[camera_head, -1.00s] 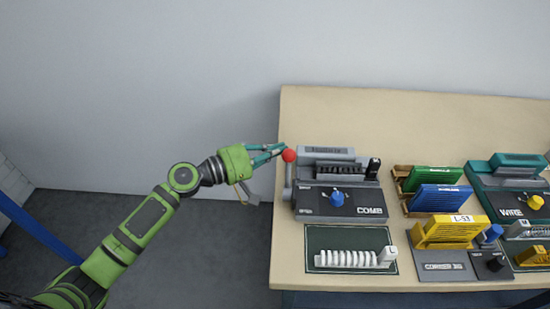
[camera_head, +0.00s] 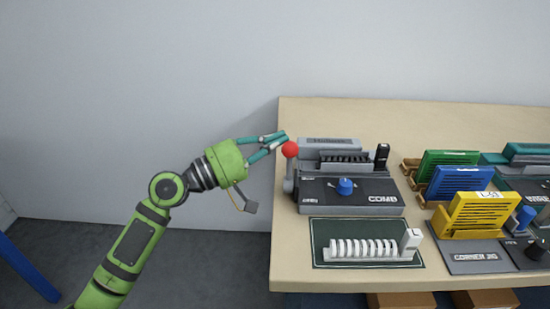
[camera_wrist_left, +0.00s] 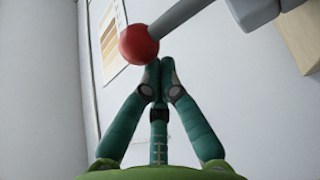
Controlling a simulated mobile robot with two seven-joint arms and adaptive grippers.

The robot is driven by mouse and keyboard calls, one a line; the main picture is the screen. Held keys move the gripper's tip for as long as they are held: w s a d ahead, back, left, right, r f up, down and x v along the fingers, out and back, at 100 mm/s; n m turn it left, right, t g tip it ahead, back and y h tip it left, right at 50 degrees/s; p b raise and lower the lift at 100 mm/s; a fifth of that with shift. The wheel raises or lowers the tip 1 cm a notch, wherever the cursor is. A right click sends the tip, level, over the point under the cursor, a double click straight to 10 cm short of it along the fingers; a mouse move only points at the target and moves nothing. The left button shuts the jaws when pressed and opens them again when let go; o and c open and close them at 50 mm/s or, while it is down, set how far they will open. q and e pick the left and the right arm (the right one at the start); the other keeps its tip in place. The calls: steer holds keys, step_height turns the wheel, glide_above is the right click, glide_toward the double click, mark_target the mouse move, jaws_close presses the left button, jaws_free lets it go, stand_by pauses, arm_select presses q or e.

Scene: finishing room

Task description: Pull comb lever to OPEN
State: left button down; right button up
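The comb machine (camera_head: 350,195) is a grey and dark unit marked COMB at the left end of the table, with a blue knob (camera_head: 344,186) on its front. Its lever (camera_head: 289,180) stands upright on the machine's left side, topped by a red ball (camera_head: 290,149). In the left wrist view the red ball (camera_wrist_left: 138,45) sits on a grey rod (camera_wrist_left: 185,14). My left gripper (camera_head: 284,138) is just up and left of the ball, teal fingertips together and nothing between them. In the wrist view the fingertips (camera_wrist_left: 160,72) are close below the ball; contact is unclear. My right gripper is not in view.
A white comb strip (camera_head: 362,248) lies on a dark mat (camera_head: 322,232) in front of the machine. Green, blue and yellow holders (camera_head: 472,215) and a corner jig (camera_head: 476,257) stand to the right. The space left of the table is open, with a wall behind.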

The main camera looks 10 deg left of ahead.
mark_target(283, 147)
arm_select(q)
steer(key=shift+s+d+f+m+h+b, duration=0.1)
steer(key=shift+s+m+h+b, duration=0.4)
steer(key=shift+b, duration=0.85)
steer(key=shift+s+d+r+m+h+b, duration=0.1)
steer(key=shift+s+m+h+b, duration=0.15)
steer(key=shift+s+m+b, duration=0.8)
steer(key=shift+w+d+f+m+h+b, duration=0.1)
steer(key=shift+m+h+b, duration=0.25)
steer(key=shift+b, duration=1.35)
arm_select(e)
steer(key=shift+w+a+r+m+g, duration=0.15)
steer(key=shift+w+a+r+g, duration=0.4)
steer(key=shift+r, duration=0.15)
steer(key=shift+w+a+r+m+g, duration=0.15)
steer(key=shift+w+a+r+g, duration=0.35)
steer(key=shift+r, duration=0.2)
